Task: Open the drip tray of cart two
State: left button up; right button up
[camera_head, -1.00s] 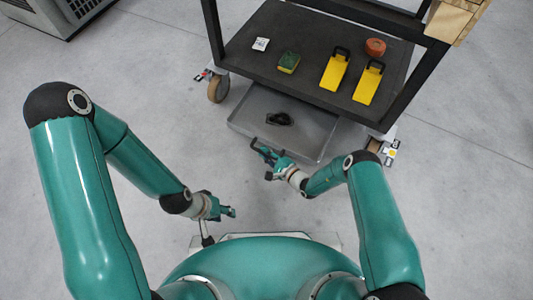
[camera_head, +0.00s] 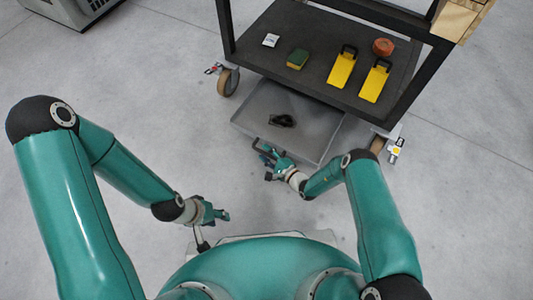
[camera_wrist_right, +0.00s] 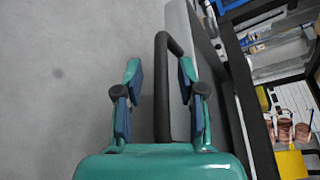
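The grey drip tray (camera_head: 300,148) sticks out from under the cart (camera_head: 330,55), low over the floor. A dark bar handle (camera_wrist_right: 161,95) is on its front edge. My right gripper (camera_wrist_right: 158,75) has its fingers on either side of this handle, with visible gaps to the bar, so it is open around it. In the head view my right gripper (camera_head: 268,163) is at the tray's front edge, partly hiding the handle. My left gripper (camera_head: 219,213) is low over the floor, left of the tray and apart from it; its finger opening is unclear.
A small black object (camera_head: 281,120) lies in the tray. On the shelf are a green-yellow sponge (camera_head: 297,59), two yellow pieces (camera_head: 342,69) with black handles, an orange roll (camera_head: 383,47) and a white card (camera_head: 270,40). A caster (camera_head: 228,82) stands left.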

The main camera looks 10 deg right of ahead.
jog(key=shift+d, duration=0.2)
jog(key=v, duration=0.7)
jog(key=shift+s, duration=0.2)
dwell(0.3)
